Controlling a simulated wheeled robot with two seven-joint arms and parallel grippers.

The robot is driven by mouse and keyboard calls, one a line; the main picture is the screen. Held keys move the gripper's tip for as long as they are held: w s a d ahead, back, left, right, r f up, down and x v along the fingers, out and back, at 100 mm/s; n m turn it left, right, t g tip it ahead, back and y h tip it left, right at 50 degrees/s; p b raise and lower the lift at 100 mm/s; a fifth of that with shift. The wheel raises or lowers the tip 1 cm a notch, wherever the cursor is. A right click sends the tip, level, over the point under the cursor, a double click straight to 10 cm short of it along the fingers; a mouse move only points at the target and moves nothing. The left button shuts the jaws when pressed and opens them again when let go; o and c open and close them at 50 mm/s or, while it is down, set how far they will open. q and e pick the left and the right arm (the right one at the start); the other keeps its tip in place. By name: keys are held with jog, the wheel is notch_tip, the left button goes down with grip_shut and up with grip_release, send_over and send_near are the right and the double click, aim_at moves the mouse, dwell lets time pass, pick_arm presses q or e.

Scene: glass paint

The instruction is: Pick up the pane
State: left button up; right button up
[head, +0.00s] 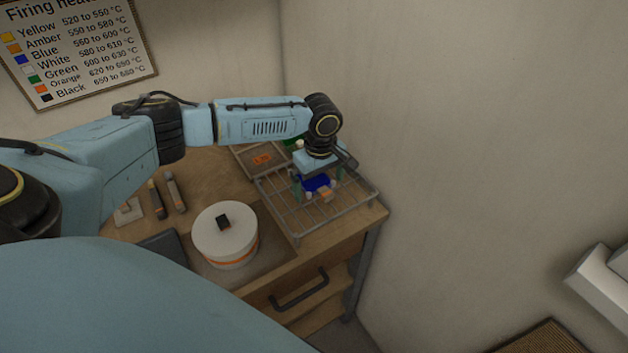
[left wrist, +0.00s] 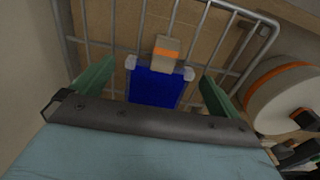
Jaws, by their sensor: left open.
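The blue pane (head: 316,184) is at the wire rack (head: 289,222), under my left gripper (head: 317,188). In the left wrist view the pane (left wrist: 154,88) lies between the two green fingers of the gripper (left wrist: 156,72), with a visible gap on each side. Small whitish pieces sit at its two far corners. A beige block with an orange band (left wrist: 167,53) is at its far edge. The gripper is open, with nothing held. The gripper's body hides the near part of the pane. My right gripper is out of view.
A round white kiln with a dark knob (head: 224,232) stands left of the rack. A tray with an orange piece (head: 262,160) and a green piece (head: 291,142) are behind the rack. Sticks (head: 175,192) lie on the tabletop (head: 208,173). A wall rises close behind and right of the rack.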

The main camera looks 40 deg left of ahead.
aim_at(320, 187)
pick_arm(q)
jog(key=c, duration=1)
jog(key=shift+c, duration=0.2)
notch_tip(320, 187, up, 13)
jog(key=p, duration=0.5)
jog(key=shift+p, duration=0.4)
